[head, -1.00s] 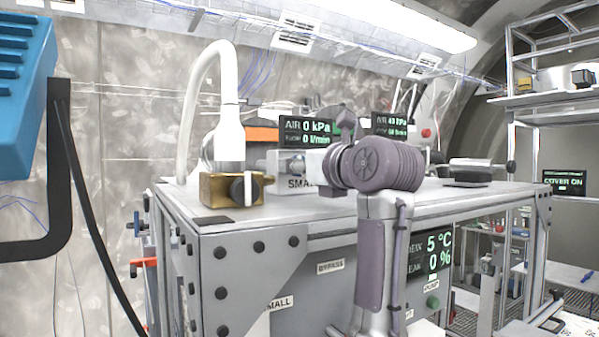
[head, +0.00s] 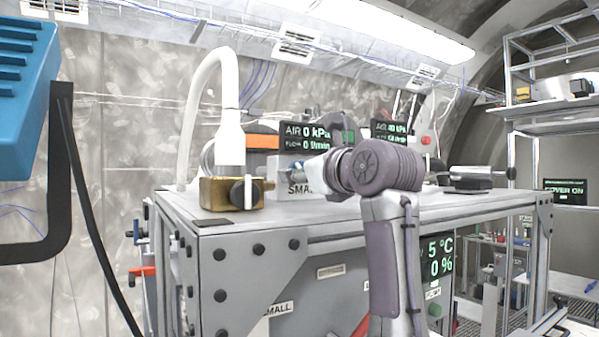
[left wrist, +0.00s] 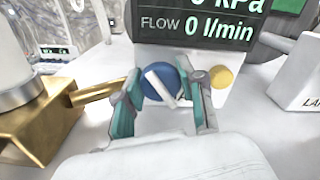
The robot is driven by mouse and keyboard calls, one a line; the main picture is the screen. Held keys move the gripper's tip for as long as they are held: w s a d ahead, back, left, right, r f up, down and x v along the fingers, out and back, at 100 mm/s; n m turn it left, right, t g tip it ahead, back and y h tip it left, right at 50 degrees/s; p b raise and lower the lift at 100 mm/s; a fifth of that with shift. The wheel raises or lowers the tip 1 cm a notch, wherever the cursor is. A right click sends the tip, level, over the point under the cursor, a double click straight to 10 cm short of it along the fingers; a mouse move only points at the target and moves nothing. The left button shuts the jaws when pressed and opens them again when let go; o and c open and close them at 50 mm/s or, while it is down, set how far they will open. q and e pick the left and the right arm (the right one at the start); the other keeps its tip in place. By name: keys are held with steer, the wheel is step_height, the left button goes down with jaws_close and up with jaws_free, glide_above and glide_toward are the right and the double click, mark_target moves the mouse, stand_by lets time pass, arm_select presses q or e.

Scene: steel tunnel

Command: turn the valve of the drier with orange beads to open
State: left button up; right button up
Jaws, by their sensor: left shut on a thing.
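In the left wrist view, a round blue knob (left wrist: 160,82) with a white bar across it sits on a white panel below a flow display. The bar is tilted. My left gripper (left wrist: 163,90) has its two teal-grey fingers on either side of this knob and is shut on it. No orange beads can be made out, and I cannot tell which drier this knob belongs to. My right gripper is out of view.
A brass block (head: 232,193) with a black knob and a white hose (head: 190,110) stands just left of the hand. A display (head: 307,136) reads 0 kPa and 0 l/min. The steel bench top (head: 330,209) is mostly clear in front. A blue object (head: 25,85) hangs at left.

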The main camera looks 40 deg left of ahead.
arm_select(q)
steer(key=o, duration=1.2)
steer(key=shift+c, duration=0.2)
steer(key=shift+d, duration=0.15)
steer(key=v, duration=1.1)
steer(key=shift+s+d, duration=0.2)
steer(key=shift+d, duration=0.15)
